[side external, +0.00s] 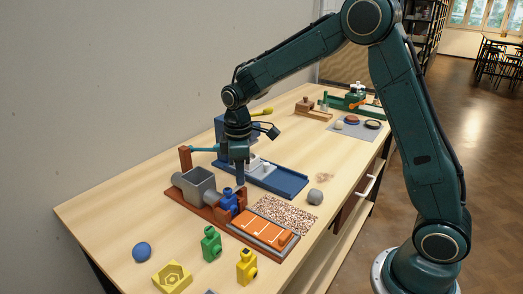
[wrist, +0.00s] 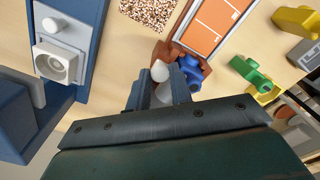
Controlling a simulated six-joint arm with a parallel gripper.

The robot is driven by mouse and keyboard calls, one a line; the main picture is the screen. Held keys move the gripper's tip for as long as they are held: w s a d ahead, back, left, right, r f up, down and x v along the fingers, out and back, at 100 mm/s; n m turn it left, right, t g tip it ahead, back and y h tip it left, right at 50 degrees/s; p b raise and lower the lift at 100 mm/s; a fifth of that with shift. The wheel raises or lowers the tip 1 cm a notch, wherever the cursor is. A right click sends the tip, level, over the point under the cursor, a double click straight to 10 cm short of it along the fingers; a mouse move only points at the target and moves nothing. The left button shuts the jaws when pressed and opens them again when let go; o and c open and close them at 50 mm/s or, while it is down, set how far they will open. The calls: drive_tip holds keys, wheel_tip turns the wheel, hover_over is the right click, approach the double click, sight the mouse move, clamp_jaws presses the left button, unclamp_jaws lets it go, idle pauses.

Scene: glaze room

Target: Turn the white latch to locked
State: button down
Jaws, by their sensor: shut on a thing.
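My gripper (wrist: 160,86) points down over the brown-red fixture, with its fingers close together around a white piece with a rounded end (wrist: 160,72), which looks like the latch. Most of the latch is hidden by the fingers, so I cannot tell its angle. In the side view my gripper (side external: 240,181) is just above the fixture, beside a blue piece (side external: 228,201); the latch itself cannot be made out there. The blue piece (wrist: 191,76) also shows right of the fingers in the wrist view. The fixture's orange panel with white lines (side external: 262,230) lies to the right.
A grey box (side external: 198,183) stands at the fixture's left end. A blue stand with white parts (side external: 285,180) is behind. A speckled mat (side external: 285,213) and a grey ball (side external: 315,197) lie right. Green (side external: 211,243) and yellow (side external: 247,267) pieces stand in front.

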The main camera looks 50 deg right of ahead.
drive_tip(key=shift+n, duration=0.5)
drive_tip(key=c, duration=1.3)
unclamp_jaws()
drive_tip(key=shift+o, duration=0.2)
drive_tip(key=shift+r, duration=0.1)
wheel_tip(320, 180, up, 14)
